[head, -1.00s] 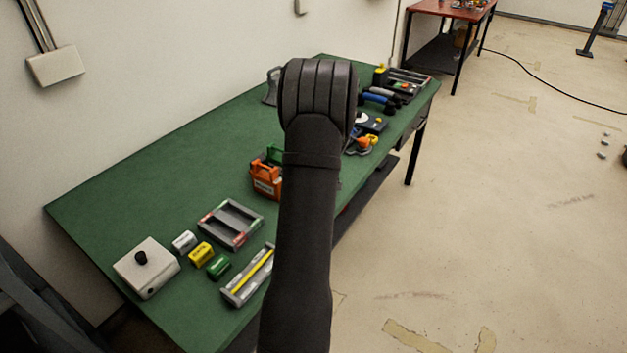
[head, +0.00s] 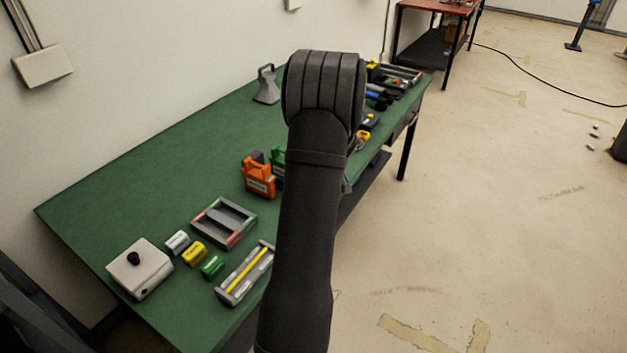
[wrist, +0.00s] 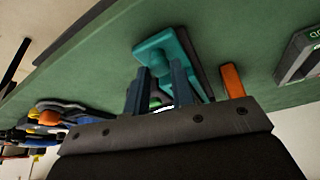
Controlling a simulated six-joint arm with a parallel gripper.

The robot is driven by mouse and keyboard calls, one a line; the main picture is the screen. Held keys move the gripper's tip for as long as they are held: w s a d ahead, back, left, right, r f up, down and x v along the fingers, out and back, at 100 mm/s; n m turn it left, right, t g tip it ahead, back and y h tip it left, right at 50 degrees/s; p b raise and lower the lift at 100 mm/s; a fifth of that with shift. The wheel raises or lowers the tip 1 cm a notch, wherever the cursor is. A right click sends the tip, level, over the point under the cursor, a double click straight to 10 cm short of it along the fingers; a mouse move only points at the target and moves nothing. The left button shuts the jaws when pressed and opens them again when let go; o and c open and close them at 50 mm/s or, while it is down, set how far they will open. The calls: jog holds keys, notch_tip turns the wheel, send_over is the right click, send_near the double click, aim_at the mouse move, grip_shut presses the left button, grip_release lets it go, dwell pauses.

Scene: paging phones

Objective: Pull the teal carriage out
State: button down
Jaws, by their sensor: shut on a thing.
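The teal carriage (wrist: 183,42) shows in the wrist view as a teal plate with a rounded knob, lying along a dark slot or rail on the green table. My gripper (wrist: 157,80) has its two dark fingers on either side of the knob and is shut on it. How far the carriage sits along its rail is hard to tell. In the head view my own arm hides the carriage and the gripper.
The green table (head: 130,195) holds a white box with a black knob (head: 140,268), small cylinders, a grey tray (head: 225,222) and an orange case (head: 258,178). An orange block (wrist: 232,80) stands right of my gripper in the wrist view. Tools lie left.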

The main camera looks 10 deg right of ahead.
jog(key=shift+s+d, duration=0.2)
jog(key=c, duration=1.2)
grip_release()
jog(key=v, duration=1.7)
jog(key=shift+r, duration=0.25)
jog(key=x, duration=1.7)
jog(key=shift+w+a+f, duration=0.1)
jog(key=shift+f, duration=0.15)
